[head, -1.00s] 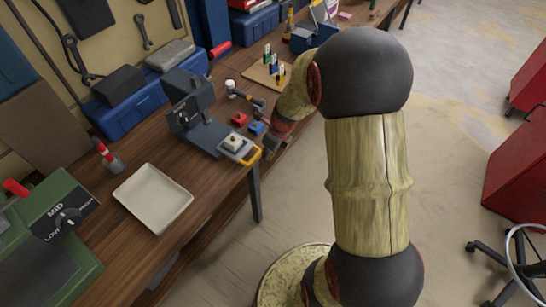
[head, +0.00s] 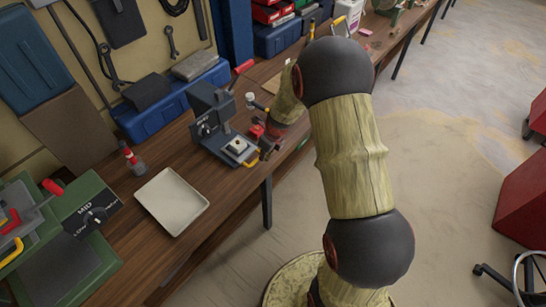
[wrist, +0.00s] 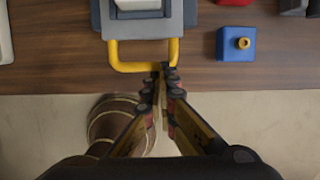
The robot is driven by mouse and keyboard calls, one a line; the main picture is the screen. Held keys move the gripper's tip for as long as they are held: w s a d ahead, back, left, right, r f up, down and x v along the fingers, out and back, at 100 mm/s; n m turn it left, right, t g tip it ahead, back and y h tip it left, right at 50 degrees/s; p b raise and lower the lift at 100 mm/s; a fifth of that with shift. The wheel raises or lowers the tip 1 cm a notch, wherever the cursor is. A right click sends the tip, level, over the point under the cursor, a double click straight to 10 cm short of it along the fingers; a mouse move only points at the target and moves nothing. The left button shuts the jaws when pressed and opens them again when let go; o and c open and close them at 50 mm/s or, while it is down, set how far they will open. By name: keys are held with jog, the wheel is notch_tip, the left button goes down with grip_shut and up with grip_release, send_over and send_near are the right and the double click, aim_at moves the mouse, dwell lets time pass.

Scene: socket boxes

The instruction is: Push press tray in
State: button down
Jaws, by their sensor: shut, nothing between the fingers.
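The grey press (head: 212,122) stands on the wooden bench in the head view. Its tray (head: 237,147) has a yellow handle (head: 251,162) at the front edge and carries a small pale block. In the wrist view the grey tray front (wrist: 150,27) is at the top, and its yellow U-shaped handle (wrist: 143,66) points toward me. My gripper (wrist: 166,72) is shut and empty, its tips at the right part of the handle's front bar. They look in contact with it, but I cannot be sure. In the head view my gripper (head: 268,146) is partly hidden.
An empty cream tray (head: 172,201) and a red-topped post (head: 132,159) stand left of the press. A green machine (head: 85,215) is further left. The bench edge runs below the handle.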

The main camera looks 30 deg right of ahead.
aim_at(254, 150)
jog(key=w+p, duration=0.1)
jog(key=w+a+p, duration=0.1)
jog(key=w, duration=0.2)
jog(key=shift+w+a+p, duration=0.15)
jog(key=shift+a+p, duration=0.2)
jog(key=shift+p, duration=0.05)
jog(key=shift+w+f, duration=0.1)
jog(key=shift+w, duration=0.1)
jog(key=shift+s, duration=0.1)
